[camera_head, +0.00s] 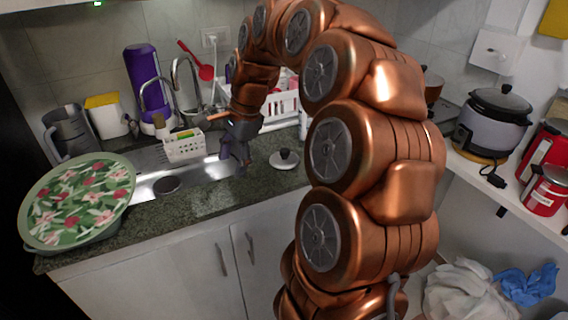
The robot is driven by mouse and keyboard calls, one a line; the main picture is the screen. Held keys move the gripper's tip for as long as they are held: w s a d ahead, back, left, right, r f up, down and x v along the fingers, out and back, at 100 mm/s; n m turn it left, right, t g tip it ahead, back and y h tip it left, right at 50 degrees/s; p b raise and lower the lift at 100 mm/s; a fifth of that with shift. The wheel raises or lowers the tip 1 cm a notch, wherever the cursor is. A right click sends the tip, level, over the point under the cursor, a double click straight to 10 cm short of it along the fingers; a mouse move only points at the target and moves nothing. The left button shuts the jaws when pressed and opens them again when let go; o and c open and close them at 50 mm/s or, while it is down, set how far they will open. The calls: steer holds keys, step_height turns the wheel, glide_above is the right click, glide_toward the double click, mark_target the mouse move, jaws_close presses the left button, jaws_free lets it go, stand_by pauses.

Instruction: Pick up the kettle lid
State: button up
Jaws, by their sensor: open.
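A small round light-coloured lid with a black knob (284,160), which looks like the kettle lid, lies flat on the dark stone counter, right of the sink. My gripper (235,163) hangs to the left of the lid, over the right part of the sink area. It is open, and nothing shows between its fingers. It is apart from the lid. The fingers are small and dark here, so their exact height above the sink cannot be told.
A white caddy (184,146) stands left of my gripper by the faucet (186,82). A large floral tray (78,203) covers the left counter. A white dish rack (280,98) is behind my arm.

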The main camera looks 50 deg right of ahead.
steer(key=w+d+f+m+t, duration=0.1)
steer(key=w+d+m, duration=0.1)
steer(key=d+m, duration=0.5)
steer(key=m+t+b, duration=0.1)
steer(key=m+b, duration=0.1)
steer(key=m, duration=0.3)
glide_toward(285, 149)
step_height(285, 149, down, 2)
steer(key=a, duration=0.2)
steer(key=shift+w+f+h, duration=0.25)
steer(key=shift+f+h, duration=0.05)
steer(key=shift+h, duration=0.1)
steer(key=shift+d+p+x, duration=0.15)
steer(key=shift+p+x, duration=0.35)
steer(key=shift+x, duration=1.35)
steer(key=shift+d+p+x, duration=0.15)
steer(key=shift+p+x, duration=0.35)
steer(key=shift+x, duration=1.3)
steer(key=shift+w, duration=0.2)
steer(key=shift+c, duration=0.2)
jaws_close()
